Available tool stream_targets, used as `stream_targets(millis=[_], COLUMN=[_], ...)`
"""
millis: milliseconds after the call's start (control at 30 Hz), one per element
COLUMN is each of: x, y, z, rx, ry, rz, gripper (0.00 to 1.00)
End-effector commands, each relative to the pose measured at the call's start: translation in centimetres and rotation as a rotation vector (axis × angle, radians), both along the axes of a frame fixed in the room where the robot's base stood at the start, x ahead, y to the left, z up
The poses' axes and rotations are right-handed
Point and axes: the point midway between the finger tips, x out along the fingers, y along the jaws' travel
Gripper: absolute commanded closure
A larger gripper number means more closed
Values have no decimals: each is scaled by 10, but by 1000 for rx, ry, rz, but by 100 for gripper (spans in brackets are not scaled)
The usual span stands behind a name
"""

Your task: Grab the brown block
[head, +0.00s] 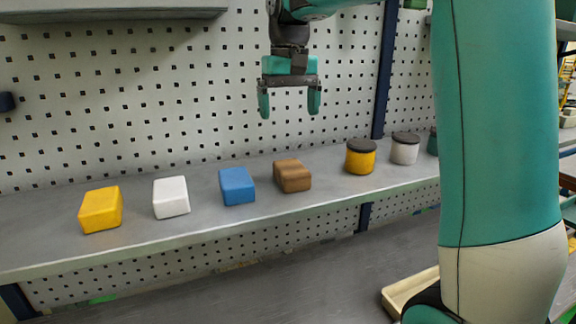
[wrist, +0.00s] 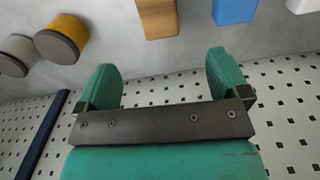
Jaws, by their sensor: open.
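The brown block (head: 292,176) sits on the grey shelf (head: 140,240), right of the blue block, in the head view. In the wrist view the brown block (wrist: 158,16) shows at the top edge, partly cut off, beyond the gap between the fingers. My gripper (head: 289,106) is open and empty, fingers pointing down, above the shelf and above the brown block in the head view. In the wrist view my gripper's two green fingers (wrist: 163,72) stand wide apart with nothing between them.
A blue block (head: 237,186), a white block (head: 171,197) and a yellow block (head: 101,210) stand left of the brown one. A yellow jar (head: 360,157) and a white jar (head: 405,149), both dark-lidded, stand to its right. A perforated panel (head: 160,100) rises behind the shelf.

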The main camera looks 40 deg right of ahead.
Motion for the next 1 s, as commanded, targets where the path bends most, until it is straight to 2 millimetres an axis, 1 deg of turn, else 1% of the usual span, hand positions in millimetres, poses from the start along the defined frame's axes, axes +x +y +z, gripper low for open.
stream_targets(millis=[100, 300, 400, 567, 633, 767, 800, 900, 1000], x=[-1, -1, -1, -1, -3, -7, -6, -6, -5], y=[1, 1, 1, 0, 0, -2, -2, -2, -2], z=[-27, -67, -80, -89, -96, -116, -124, -134, -139], rx=[1, 1, 1, 0, 1, 2, 1, 1, 0], ry=[6, 3, 2, 0, 3, 5, 3, 2, -2], rz=[3, 3, 3, 3, 3, 3, 4, 4, 4], gripper=[6, 6, 6, 6, 6, 6, 6, 6, 6])
